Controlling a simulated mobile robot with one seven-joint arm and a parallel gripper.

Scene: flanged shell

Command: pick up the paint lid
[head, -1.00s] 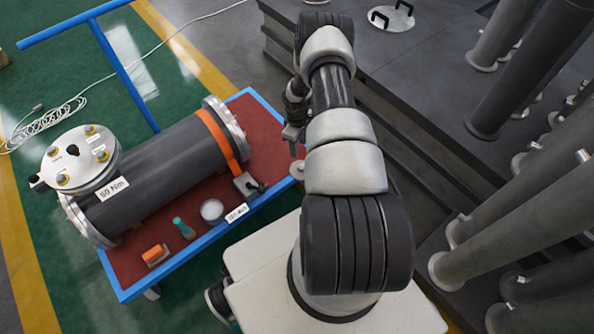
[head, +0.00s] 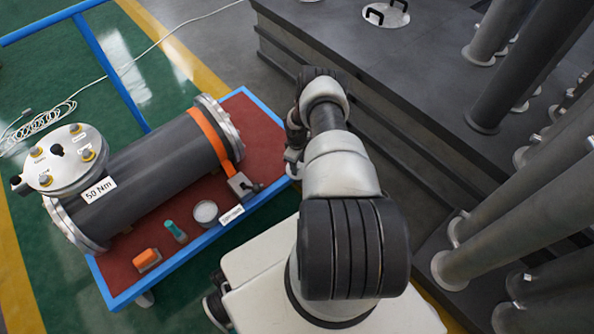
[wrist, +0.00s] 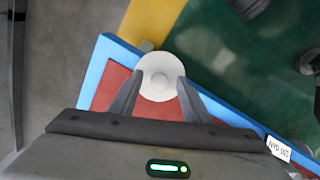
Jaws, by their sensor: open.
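The paint lid, a white round disc with a small raised centre (wrist: 158,84), shows in the wrist view at the cart's corner, over the blue rim. My gripper (wrist: 160,77) is open, with one finger on each side of the lid. The fingers overlap the lid's near side in this view; I cannot tell whether they touch it. In the head view my arm hides most of the gripper and the lid at the cart's right end.
A blue-edged cart (head: 262,111) with a red top carries a large dark flanged cylinder (head: 150,165). A white-topped round tin (head: 205,212), a teal bottle (head: 175,231), an orange object (head: 147,259) and a grey clamp-like part (head: 241,186) lie along its near side.

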